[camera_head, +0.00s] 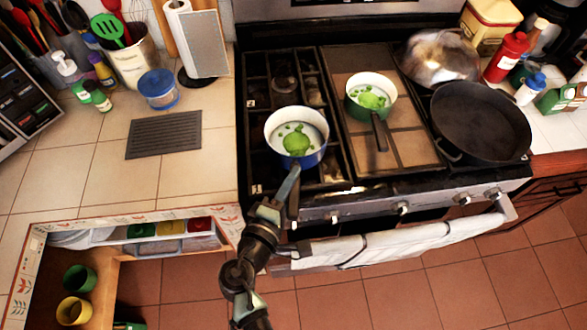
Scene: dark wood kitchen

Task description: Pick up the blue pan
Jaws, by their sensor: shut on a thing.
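The blue pan (313,159), white inside with a green patterned bottom, sits on the front left of the stove in the head view. Its blue handle points toward the front edge of the stove. My gripper (290,198) is at the handle and shut on it. The fingertips are small and partly merge with the handle. I cannot tell whether the pan is touching the grate or just above it.
A green pan (358,83) stands right of the blue pan. A large black skillet (480,120) and a metal lid (440,55) are farther right. A white towel (400,243) hangs on the oven handle below. The left counter (190,185) has free room near its front.

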